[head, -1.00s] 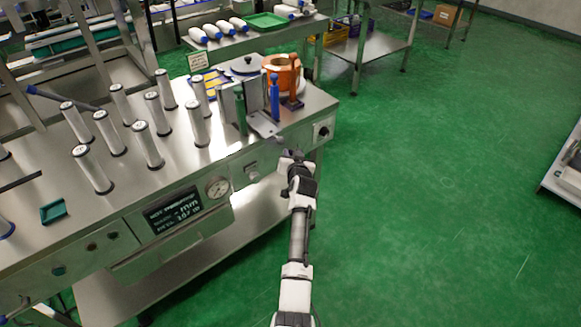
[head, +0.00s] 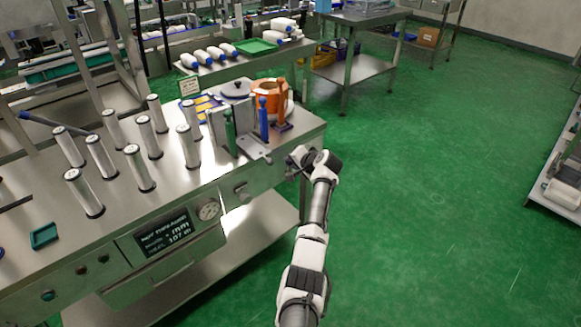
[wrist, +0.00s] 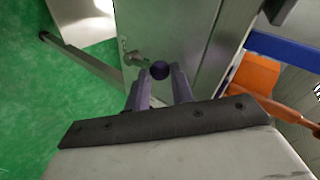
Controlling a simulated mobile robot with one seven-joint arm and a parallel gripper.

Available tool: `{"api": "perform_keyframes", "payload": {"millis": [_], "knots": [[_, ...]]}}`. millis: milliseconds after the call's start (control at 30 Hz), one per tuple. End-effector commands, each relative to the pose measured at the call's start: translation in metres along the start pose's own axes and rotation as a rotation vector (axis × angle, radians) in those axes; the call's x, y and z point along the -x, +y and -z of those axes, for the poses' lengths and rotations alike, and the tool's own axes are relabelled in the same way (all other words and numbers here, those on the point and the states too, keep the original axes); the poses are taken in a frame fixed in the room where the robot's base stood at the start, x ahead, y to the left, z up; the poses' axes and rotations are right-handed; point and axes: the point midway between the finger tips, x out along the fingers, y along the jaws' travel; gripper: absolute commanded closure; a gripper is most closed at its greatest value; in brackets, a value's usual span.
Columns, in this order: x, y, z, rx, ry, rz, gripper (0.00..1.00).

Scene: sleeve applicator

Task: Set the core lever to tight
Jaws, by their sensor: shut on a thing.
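My gripper (head: 295,160) is at the right end of the steel bench's front, its tips largely hidden in the head view. In the wrist view the two fingers (wrist: 160,82) are close about a dark ball knob (wrist: 160,70). A short metal stem (wrist: 135,58) shows just left of the knob, in front of a grey metal surface. The knob is hidden behind my gripper in the head view. No readable marking shows which control is the core lever or which setting is tight.
Green (head: 230,133), blue (head: 264,120) and orange (head: 283,103) upright handles stand on the bench (head: 215,180) just behind my gripper. Several silver-grey cylinders (head: 139,168) stand to the left. A gauge (head: 208,210) is on the front. Green floor to the right is clear.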

Motion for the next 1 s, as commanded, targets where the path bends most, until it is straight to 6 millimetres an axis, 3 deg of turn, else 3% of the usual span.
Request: {"api": "perform_keyframes", "payload": {"millis": [400,933,967,1000], "knots": [[-0.0018,-0.0027,0.0038,-0.140,-0.095,0.021,1.00],[-0.0017,-0.0034,0.0044,-0.159,-0.105,0.024,1.00],[-0.0017,-0.0034,0.0044,-0.159,-0.105,0.024,0.73],[-0.0016,-0.0034,0.0043,-0.159,-0.105,0.024,0.68]]}}
